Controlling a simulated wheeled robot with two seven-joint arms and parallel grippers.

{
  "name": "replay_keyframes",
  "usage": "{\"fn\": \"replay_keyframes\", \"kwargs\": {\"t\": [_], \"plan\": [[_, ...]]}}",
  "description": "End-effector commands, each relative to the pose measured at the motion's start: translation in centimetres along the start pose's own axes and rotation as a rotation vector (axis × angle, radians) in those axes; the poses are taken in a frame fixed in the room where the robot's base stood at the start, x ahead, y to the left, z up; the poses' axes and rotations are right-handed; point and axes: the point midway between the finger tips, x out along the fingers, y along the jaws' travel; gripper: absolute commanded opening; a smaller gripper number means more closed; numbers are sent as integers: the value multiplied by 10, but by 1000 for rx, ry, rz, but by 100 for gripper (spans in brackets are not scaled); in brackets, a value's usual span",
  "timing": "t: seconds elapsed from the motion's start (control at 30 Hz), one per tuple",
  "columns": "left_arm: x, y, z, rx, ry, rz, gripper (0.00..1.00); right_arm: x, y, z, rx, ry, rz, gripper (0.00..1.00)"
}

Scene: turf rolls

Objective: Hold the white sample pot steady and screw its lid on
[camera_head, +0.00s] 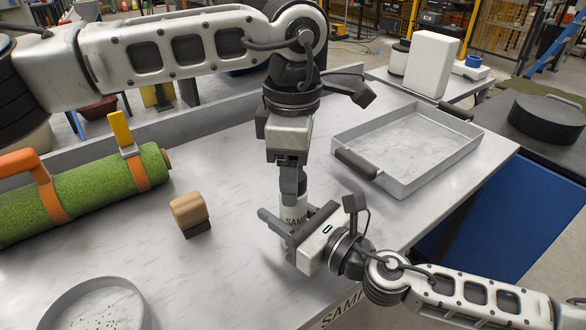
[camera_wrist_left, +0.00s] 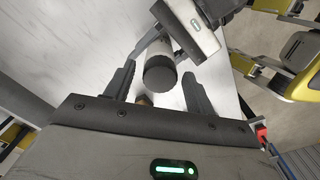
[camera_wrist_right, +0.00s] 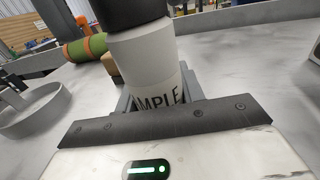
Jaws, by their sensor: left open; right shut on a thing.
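The white sample pot (camera_head: 293,214) stands upright near the table's front edge, with part of its dark lettering showing in the right wrist view (camera_wrist_right: 150,75). My right gripper (camera_head: 286,226) is shut around the pot's lower body. A dark lid (camera_wrist_left: 159,74) sits on top of the pot and also shows in the right wrist view (camera_wrist_right: 130,12). I cannot tell how tightly it is seated. My left gripper (camera_wrist_left: 159,70) points down from above, open, with a finger on either side of the lid and gaps between.
A metal tray (camera_head: 425,180) with dark handles lies to the right. A wooden block (camera_head: 189,208) with a dark base stands left of the pot. A strapped green turf roll (camera_head: 90,195) lies at far left, and a round grey sieve (camera_head: 62,300) at front left.

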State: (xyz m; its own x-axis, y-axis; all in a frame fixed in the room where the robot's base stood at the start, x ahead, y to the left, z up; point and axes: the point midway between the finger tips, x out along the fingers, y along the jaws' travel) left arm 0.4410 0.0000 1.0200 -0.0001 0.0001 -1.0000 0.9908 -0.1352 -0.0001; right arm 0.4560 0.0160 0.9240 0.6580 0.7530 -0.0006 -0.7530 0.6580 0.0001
Motion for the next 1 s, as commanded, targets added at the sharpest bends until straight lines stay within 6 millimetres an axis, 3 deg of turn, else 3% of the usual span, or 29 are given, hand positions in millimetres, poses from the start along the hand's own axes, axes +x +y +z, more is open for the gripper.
{"fn": "replay_keyframes", "kwargs": {"t": [0.17,0.47,0.77,0.87,1.0], "plan": [[-7,0,0,-1,-1,2,55,0,0,0,0,0,0,0],[-43,0,0,-1,-1,1,55,0,0,0,0,0,0,0],[-45,0,0,-3,0,0,54,0,0,0,0,0,0,0],[-48,0,0,-48,0,0,54,0,0,0,0,0,0,0],[-57,0,1,-242,-1,1,54,0,0,0,0,0,0,0]]}}
